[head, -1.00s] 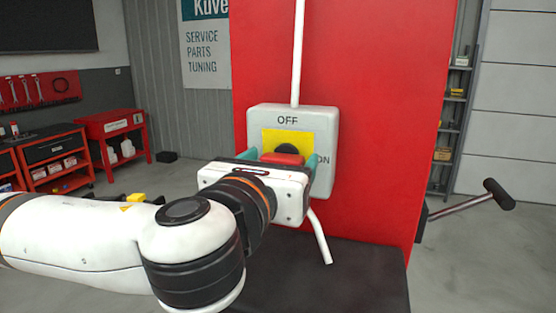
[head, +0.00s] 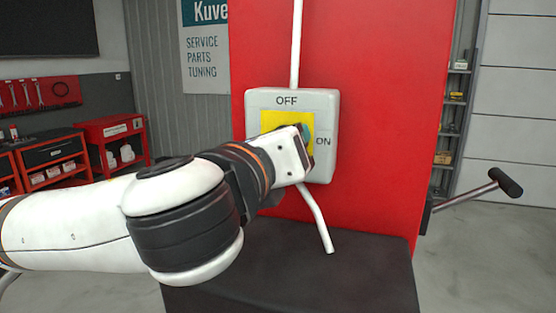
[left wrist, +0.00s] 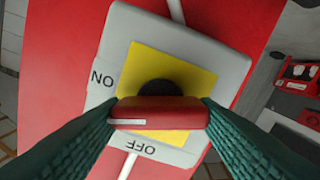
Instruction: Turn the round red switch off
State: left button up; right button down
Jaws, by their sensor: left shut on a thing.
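The switch box (head: 327,107) is a light grey housing with a yellow plate (head: 273,122), on a red panel. OFF is printed at its top and ON at its right. My left gripper (head: 297,142) is at the yellow plate and hides the switch handle in the head view. In the left wrist view, the red handle (left wrist: 158,113) sits between the two teal fingers, which are shut on its ends. A white mark shows at the handle's left end, in the area between the ON and OFF labels. A dark round hub (left wrist: 158,87) shows behind it. My right gripper is not in view.
White conduits run above and below the box. A dark platform (head: 330,280) lies below the red panel (head: 385,130). A bar with a black grip (head: 509,182) sticks out at the right. Red tool carts (head: 115,145) stand far left.

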pick_arm(q)
jog(key=shift+a+f+n+b, duration=0.1)
jog(key=shift+f+n+b, duration=0.05)
jog(key=shift+n+b, duration=2.85)
jog(key=shift+f+n+b, duration=0.1)
jog(key=shift+n+b, duration=1.9)
jog(key=shift+n, duration=1.9)
jog(key=o, duration=0.9)
jog(key=shift+c, duration=0.2)
jog(key=shift+o, duration=0.6)
jog(key=shift+s+a, duration=0.1)
jog(key=shift+a, duration=0.05)
